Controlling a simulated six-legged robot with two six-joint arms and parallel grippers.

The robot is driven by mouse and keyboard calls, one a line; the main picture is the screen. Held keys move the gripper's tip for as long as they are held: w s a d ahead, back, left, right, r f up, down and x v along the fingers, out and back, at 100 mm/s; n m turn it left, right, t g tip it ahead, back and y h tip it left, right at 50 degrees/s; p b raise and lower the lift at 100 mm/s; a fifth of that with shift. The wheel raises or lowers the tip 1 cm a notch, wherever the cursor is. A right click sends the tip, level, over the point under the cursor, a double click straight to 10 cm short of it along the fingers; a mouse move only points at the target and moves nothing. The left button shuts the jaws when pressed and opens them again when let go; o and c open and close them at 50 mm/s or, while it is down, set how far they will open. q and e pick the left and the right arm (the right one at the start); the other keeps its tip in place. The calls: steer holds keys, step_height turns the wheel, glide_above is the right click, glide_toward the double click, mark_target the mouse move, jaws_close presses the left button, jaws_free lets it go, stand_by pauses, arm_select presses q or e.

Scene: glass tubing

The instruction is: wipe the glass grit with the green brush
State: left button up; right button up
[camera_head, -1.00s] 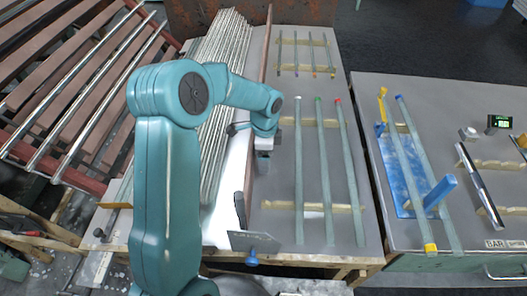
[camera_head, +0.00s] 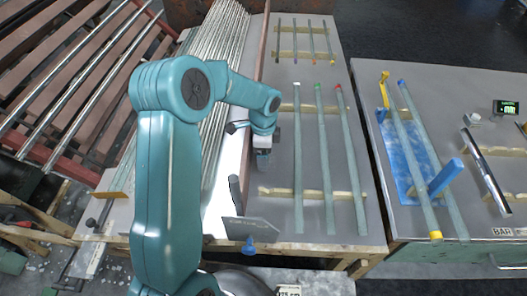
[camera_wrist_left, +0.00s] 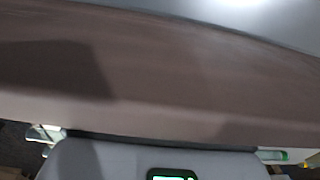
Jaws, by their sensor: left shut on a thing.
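My left gripper (camera_head: 262,160) points down beside the long brown board (camera_head: 257,70) on the bench, on its right side. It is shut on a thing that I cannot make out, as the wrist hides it. In the left wrist view the brown board (camera_wrist_left: 150,75) fills most of the picture. I cannot pick out the green brush or the glass grit with certainty in either view. My right gripper is not in view.
Three glass tubes (camera_head: 325,150) with white, green and red ends lie on wooden rests right of my gripper. Many tubes (camera_head: 215,50) lie left of the board. A grey plate (camera_head: 250,231) with a blue knob is at the front edge. The right bench (camera_head: 450,90) holds a blue panel (camera_head: 398,165).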

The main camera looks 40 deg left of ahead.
arm_select(q)
steer(key=shift+f+b, duration=0.8)
steer(key=shift+f, duration=0.25)
